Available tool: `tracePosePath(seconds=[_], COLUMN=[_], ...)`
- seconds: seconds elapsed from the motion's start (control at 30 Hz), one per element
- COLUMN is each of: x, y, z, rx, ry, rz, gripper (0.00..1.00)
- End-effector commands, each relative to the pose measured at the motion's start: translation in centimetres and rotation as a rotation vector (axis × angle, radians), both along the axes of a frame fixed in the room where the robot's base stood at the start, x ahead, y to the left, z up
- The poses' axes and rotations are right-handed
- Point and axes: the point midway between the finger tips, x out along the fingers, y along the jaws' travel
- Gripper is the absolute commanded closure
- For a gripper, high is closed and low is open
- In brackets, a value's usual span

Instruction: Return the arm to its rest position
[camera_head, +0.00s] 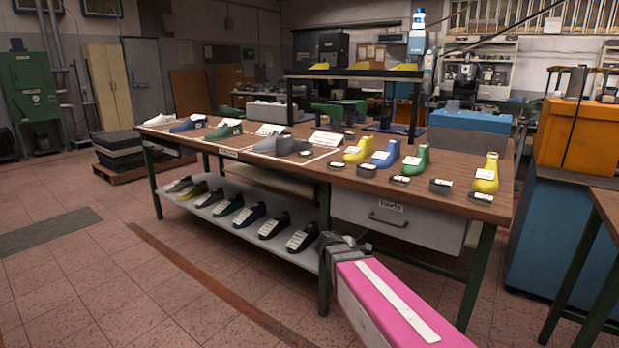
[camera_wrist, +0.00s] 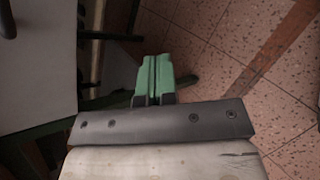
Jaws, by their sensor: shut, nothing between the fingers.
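My arm, with a pink link, reaches into the bottom right of the head view, in front of the workbench. My gripper is low beside the bench's front; its fingertips are not clear in the head view. In the wrist view my gripper (camera_wrist: 155,62) shows green fingers pressed together, with nothing between them. The wooden workbench (camera_head: 315,170) holds shoe lasts along its top: a yellow last (camera_head: 358,152), a blue last (camera_head: 386,156), a green last (camera_head: 418,162) and another yellow last (camera_head: 487,175) at the right end. Grey, green and blue shoes lie further left.
A lower shelf (camera_head: 193,207) carries several shoes, and a drawer (camera_head: 400,218) sits under the bench top. An orange box (camera_head: 580,135) on a blue cabinet stands at right. Another table (camera_head: 608,205) edges in at far right. The tiled floor (camera_head: 90,285) at left is clear.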

Motion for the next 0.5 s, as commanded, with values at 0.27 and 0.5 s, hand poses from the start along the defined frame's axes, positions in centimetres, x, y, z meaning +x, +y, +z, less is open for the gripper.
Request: tracePosePath(seconds=[0.27, 0.5], x=[-9.1, -14.4], y=[-3.0, -2.2], z=[-5.5, -7.4], rx=[0.57, 0.91], ry=[-0.077, -0.096], rz=[-0.581, -1.054], gripper=[1.0, 1.0])
